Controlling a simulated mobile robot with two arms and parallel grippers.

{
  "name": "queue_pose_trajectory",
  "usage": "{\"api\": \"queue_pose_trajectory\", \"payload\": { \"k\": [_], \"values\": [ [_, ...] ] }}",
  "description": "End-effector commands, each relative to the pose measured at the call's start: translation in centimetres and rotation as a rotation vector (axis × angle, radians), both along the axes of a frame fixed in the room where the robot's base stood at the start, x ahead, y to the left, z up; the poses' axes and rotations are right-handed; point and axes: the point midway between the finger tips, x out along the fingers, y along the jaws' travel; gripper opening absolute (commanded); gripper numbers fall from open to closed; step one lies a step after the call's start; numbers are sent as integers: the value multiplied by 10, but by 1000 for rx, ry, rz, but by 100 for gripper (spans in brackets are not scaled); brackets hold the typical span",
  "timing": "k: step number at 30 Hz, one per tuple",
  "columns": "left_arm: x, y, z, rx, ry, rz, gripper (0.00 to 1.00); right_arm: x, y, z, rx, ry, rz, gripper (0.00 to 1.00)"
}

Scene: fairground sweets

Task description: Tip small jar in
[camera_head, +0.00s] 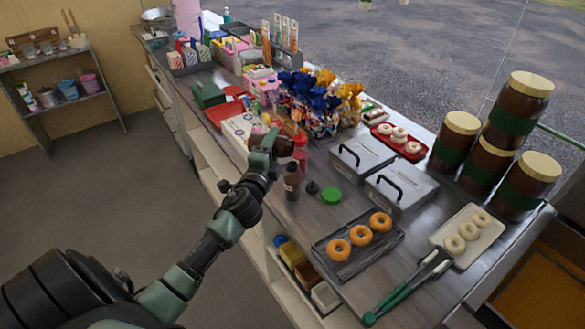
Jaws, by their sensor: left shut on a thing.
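My left gripper (268,148) is over the counter, shut on a small dark brown jar (285,146). The jar looks tilted onto its side, but my gripper hides part of it. I cannot tell what is inside it. A brown bottle (292,186) stands on the counter just in front of the jar. A small black piece (312,187) and a round green lid (333,195) lie to its right. A red container (300,158) is close behind the bottle, partly covered. My right gripper is not in view.
Two metal lidded boxes (402,189) stand right of the lids. A tray of orange doughnuts (392,240) and green-handled tongs (405,290) are nearer. Large brown jars (515,110) stand at right. Wrapped sweets (308,112) crowd the counter behind; a white box (240,128) is left.

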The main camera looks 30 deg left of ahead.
Motion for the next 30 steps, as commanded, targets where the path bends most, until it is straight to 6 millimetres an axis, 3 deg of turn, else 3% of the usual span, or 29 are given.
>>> {"api": "queue_pose_trajectory", "payload": {
  "k": [30],
  "values": [
    [1, -3, 7, 96, 31, 0, 0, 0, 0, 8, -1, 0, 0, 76]
  ]
}}
